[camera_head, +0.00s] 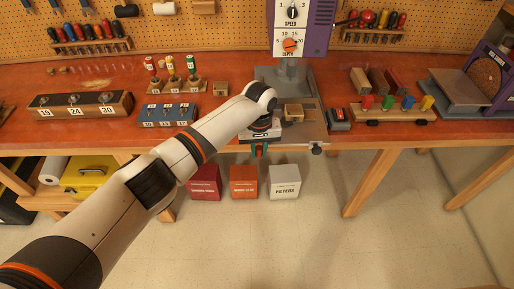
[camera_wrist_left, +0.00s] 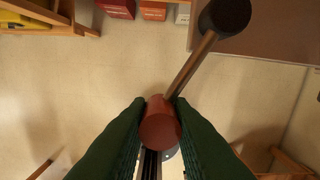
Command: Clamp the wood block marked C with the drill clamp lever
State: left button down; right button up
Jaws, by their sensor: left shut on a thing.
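The drill press, a purple and white machine with SPEED and DEPTH knobs (camera_head: 291,28), stands at the back of the bench over a grey base plate (camera_head: 312,125). A small tan wood block (camera_head: 293,112) sits on the plate, right of my left wrist; I cannot read a letter on it. In the left wrist view, the clamp lever is a thin rod (camera_wrist_left: 195,62) running from a black round hub (camera_wrist_left: 226,14) to a red-brown knob (camera_wrist_left: 160,125). My left gripper (camera_wrist_left: 160,118) is shut on that knob. In the head view my left gripper (camera_head: 259,150) hangs at the bench's front edge. My right gripper is out of view.
A row of colored pegs (camera_head: 395,112) and several loose blocks (camera_head: 378,80) lie to the right. A numbered wooden block (camera_head: 80,105) and a blue one (camera_head: 168,115) lie left. Boxes (camera_head: 243,182) stand on the floor below. The floor in front is clear.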

pick_arm(q)
jog(key=c, duration=1.3)
grip_release()
jog(key=shift+d, duration=0.1)
notch_tip(320, 180, up, 11)
jog(key=b, duration=0.3)
jog(key=shift+r, duration=0.55)
